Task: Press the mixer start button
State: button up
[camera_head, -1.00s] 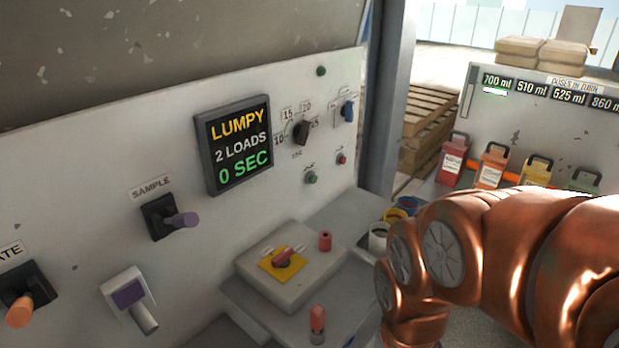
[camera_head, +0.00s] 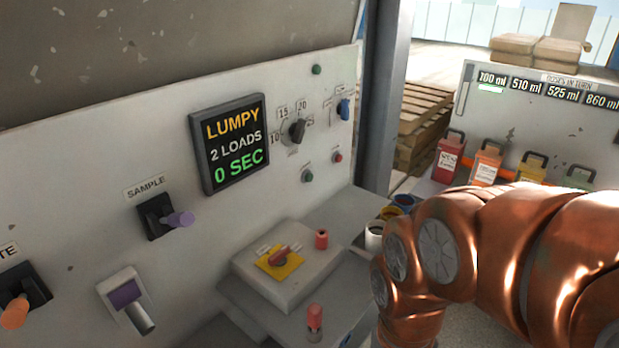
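A green round button (camera_head: 308,176) and a smaller red button (camera_head: 338,157) sit on the white control panel (camera_head: 90,190), below a black rotary dial (camera_head: 298,130). Their labels are too small to read, so I cannot tell for sure which is the mixer start button. A display (camera_head: 232,143) reads LUMPY, 2 LOADS, 0 SEC. My copper arm fills the lower right, in front of the bench and apart from the buttons in the picture. My gripper is not in view.
A box with a red switch on a yellow plate (camera_head: 279,263) and red knobs (camera_head: 321,239) (camera_head: 315,320) stand below the panel. A SAMPLE lever (camera_head: 165,215) juts out at left. Coloured jugs (camera_head: 449,158) stand at right. A blue switch (camera_head: 345,109) is near the post.

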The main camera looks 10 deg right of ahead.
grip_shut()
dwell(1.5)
